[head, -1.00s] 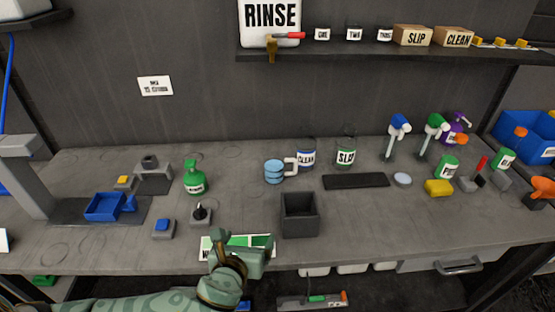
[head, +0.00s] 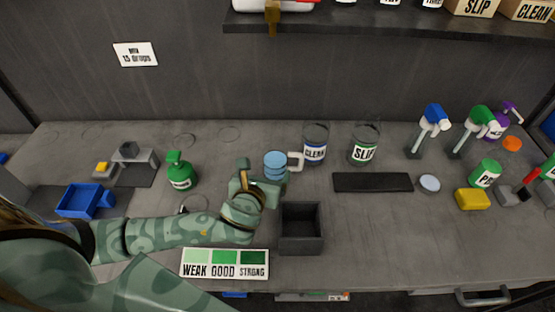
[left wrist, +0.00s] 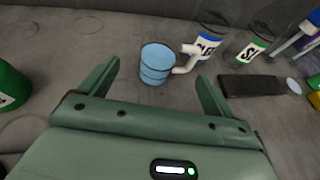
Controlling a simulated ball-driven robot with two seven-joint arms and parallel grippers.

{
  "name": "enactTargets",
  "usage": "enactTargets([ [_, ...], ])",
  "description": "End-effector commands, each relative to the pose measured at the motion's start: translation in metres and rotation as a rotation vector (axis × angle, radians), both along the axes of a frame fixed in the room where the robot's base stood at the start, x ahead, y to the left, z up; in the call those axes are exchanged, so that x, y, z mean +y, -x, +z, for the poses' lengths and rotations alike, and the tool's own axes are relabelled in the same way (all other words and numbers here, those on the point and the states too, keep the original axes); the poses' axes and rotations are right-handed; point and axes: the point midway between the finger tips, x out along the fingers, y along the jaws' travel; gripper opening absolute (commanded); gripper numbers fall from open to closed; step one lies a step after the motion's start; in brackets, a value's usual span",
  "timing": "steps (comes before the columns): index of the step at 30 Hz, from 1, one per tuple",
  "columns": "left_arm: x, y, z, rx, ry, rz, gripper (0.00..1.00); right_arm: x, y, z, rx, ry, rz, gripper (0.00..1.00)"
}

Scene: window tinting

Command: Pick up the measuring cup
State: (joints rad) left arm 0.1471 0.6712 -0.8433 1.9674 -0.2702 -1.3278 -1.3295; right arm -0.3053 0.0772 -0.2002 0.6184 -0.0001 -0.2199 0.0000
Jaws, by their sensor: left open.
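The measuring cup (head: 275,165) is light blue with dark bands and a white handle on its right side. It stands upright on the grey bench. My left gripper (head: 258,178) is just in front of it in the head view, partly covering its lower left. In the left wrist view the cup (left wrist: 157,63) stands ahead of my open left gripper (left wrist: 158,85), between the lines of the two fingers, with nothing held. The cup's white handle (left wrist: 187,60) points right, toward the right finger. My right gripper is not in view.
The CLEAN jar (head: 316,145) stands close behind the handle, with the SLIP jar (head: 364,146) to its right. A dark open box (head: 302,244) is in front right of the cup. A green bottle (head: 180,171) stands left. A colour strip card (head: 225,272) lies at the front edge.

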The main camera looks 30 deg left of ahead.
Motion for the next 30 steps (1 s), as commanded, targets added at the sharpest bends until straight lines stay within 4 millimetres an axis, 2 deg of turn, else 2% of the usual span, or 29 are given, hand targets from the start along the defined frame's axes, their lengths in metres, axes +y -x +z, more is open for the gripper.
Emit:
enactTargets([
  [2, 0.005, -0.02, -0.011, -0.002, -0.002, 0.003, 0.9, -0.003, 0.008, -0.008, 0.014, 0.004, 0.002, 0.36],
  [6, 0.01, -0.046, -0.022, 0.0, 0.001, 0.001, 0.9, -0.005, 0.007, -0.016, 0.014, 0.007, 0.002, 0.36],
  [12, 0.014, -0.063, -0.027, 0.0, 0.001, 0.0, 0.9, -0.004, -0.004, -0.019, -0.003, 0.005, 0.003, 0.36],
  [21, 0.021, -0.103, -0.044, 0.001, 0.001, 0.001, 0.9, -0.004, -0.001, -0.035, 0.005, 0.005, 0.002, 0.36],
  [24, 0.023, -0.109, -0.045, 0.001, 0.001, 0.0, 0.9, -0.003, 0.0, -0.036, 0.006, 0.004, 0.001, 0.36],
  [30, 0.023, -0.11, -0.044, 0.001, 0.001, 0.0, 0.9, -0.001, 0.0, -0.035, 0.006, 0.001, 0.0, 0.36],
])
